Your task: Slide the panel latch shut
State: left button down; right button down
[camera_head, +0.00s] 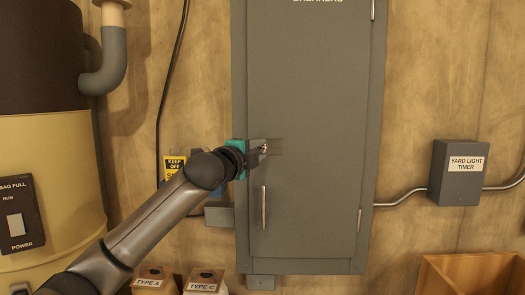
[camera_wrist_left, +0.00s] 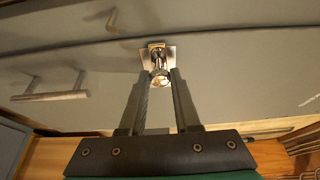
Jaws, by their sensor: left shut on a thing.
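The grey breaker panel door (camera_head: 312,100) is closed flat in its frame. The panel latch (camera_head: 276,146) is a small metal piece at the door's left side, mostly hidden behind my gripper in the head view. In the left wrist view, the latch (camera_wrist_left: 157,51) shows as a shiny plate with a round knob (camera_wrist_left: 160,77). My left gripper (camera_head: 263,148) reaches it from the left; in the wrist view its fingertips (camera_wrist_left: 161,82) are closed on the knob, one on each side. I cannot tell how far the bolt is slid. My right gripper is not in view.
A vertical door handle (camera_head: 264,207) sits below the latch and also shows in the left wrist view (camera_wrist_left: 50,94). A yard light timer box (camera_head: 458,172) is at the right. A wooden crate (camera_head: 430,275) and bins labelled Type A (camera_head: 150,282) and Type C stand below.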

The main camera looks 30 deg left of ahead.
pick_arm(q)
jog(key=shift+a, duration=0.15)
jog(key=c, duration=0.6)
grip_release()
jog(key=shift+s, duration=0.15)
jog(key=shift+s+d+b, duration=0.4)
jog(key=shift+s+b, duration=1.15)
jog(key=shift+s, duration=0.9)
jog(key=shift+s+d+b, duration=0.4)
jog(key=shift+s+b, duration=1.15)
jog(key=shift+s, duration=0.95)
jog(key=shift+s+d+b, duration=0.4)
jog(key=shift+s+b, duration=1.15)
jog(key=shift+s, duration=0.9)
